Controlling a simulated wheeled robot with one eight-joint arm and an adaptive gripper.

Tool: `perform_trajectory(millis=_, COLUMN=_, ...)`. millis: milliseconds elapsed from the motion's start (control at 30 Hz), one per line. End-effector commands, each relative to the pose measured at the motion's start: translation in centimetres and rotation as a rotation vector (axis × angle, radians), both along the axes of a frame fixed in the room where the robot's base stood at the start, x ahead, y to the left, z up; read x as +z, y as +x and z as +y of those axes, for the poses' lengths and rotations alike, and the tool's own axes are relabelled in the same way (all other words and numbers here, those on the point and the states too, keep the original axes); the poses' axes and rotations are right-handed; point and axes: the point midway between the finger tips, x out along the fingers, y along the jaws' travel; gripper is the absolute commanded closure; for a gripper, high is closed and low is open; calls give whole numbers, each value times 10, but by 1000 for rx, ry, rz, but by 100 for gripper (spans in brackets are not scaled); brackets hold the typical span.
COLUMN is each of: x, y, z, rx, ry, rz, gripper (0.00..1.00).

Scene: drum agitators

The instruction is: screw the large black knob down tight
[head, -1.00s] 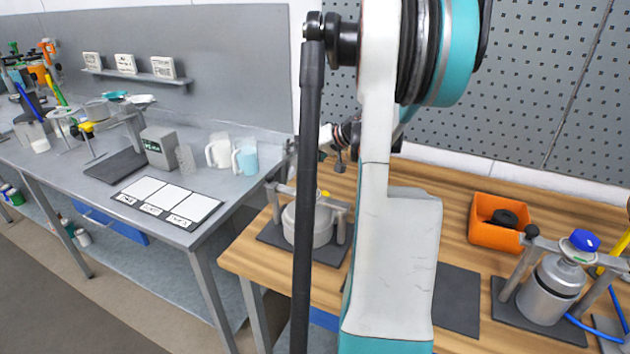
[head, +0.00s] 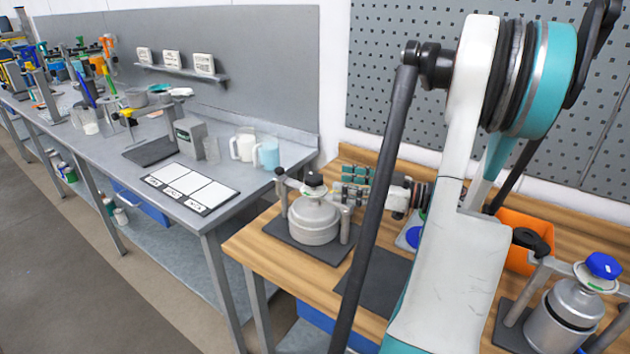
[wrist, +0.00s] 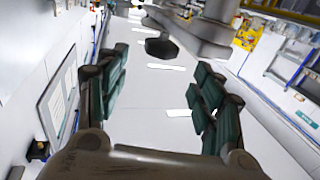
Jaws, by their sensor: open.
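The black knob (head: 314,180) sits on top of a squat silver vessel (head: 314,218), at the left end of the wooden bench. My gripper (head: 347,186), with teal finger pads, is just right of the knob at about its height, fingers pointing towards it. In the wrist view my gripper (wrist: 162,66) is open and empty. The dark knob (wrist: 161,47) shows beyond and between the fingertips, apart from them. The silver vessel (wrist: 195,32) is above it in that picture, so it appears upside down. The knob's thread is hidden.
Two upright posts (head: 281,188) flank the vessel on its dark mat. An orange bin (head: 517,262) with a black ring-like part stands right, partly behind my arm. A second vessel with a blue cap (head: 603,265) stands at the far right. A grey bench (head: 130,130) lies left.

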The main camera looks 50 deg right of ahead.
Motion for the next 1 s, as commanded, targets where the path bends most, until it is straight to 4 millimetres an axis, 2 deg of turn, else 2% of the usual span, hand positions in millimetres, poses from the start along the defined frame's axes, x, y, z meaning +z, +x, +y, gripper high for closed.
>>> perform_trajectory(millis=200, x=-2, y=42, z=16, rx=4, ry=1, rz=1, gripper=39)
perform_trajectory(millis=400, x=-2, y=69, z=25, rx=2, ry=1, rz=1, gripper=39)
perform_trajectory(millis=600, x=-1, y=81, z=29, rx=0, ry=1, rz=1, gripper=39)
perform_trajectory(millis=867, x=0, y=82, z=30, rx=-1, ry=1, rz=1, gripper=39)
perform_trajectory(millis=900, x=0, y=82, z=29, rx=-1, ry=1, rz=1, gripper=41)
perform_trajectory(millis=1000, x=0, y=82, z=29, rx=-1, ry=1, rz=1, gripper=64)
